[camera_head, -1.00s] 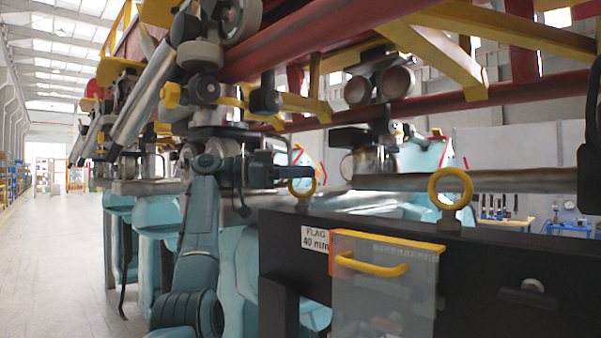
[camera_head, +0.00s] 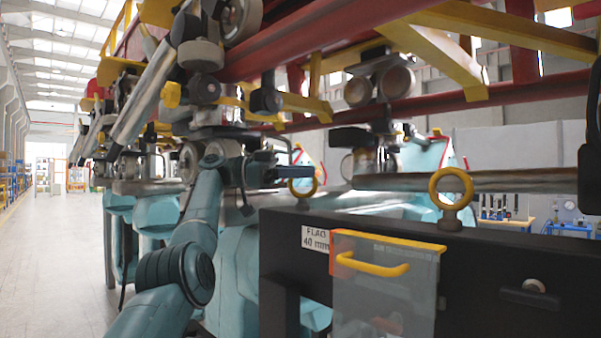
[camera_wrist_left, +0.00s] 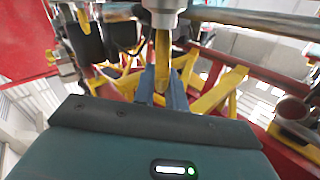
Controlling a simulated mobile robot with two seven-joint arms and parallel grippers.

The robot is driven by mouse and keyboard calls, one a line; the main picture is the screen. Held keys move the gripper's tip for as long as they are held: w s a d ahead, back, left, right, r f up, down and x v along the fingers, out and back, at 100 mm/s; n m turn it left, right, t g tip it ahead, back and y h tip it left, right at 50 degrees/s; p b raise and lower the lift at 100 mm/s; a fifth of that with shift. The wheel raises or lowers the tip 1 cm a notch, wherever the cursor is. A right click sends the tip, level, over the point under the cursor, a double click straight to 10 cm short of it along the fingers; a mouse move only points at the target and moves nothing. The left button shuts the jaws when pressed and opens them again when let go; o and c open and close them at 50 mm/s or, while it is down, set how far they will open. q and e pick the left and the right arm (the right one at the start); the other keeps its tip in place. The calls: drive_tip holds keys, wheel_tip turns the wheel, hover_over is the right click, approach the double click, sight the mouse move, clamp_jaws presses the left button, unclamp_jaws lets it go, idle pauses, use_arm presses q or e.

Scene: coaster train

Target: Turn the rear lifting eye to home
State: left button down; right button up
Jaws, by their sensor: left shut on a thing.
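Two yellow lifting eyes stand on the top edge of a dark frame. The left one (camera_head: 315,187) is partly hidden by my left gripper (camera_head: 306,172). The right one (camera_head: 451,178) stands free, its ring facing the head camera, on a grey shank. My left gripper is shut on the left eye. In the left wrist view the blue fingers (camera_wrist_left: 163,92) sit either side of the yellow ring (camera_wrist_left: 162,50), seen edge-on below its grey shank (camera_wrist_left: 164,10). Which eye is the rear one and any home mark cannot be told. My right gripper is not in view.
The dark frame (camera_head: 480,265) carries a white "40 mm" label (camera_head: 315,238) and a clear panel with an orange handle (camera_head: 372,266). Red beams with yellow brackets (camera_head: 440,55) and wheels hang close above. Open floor (camera_head: 45,260) lies to the left.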

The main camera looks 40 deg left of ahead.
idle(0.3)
use_arm(q)
drive_tip(key=c, duration=1.5)
unclamp_jaws()
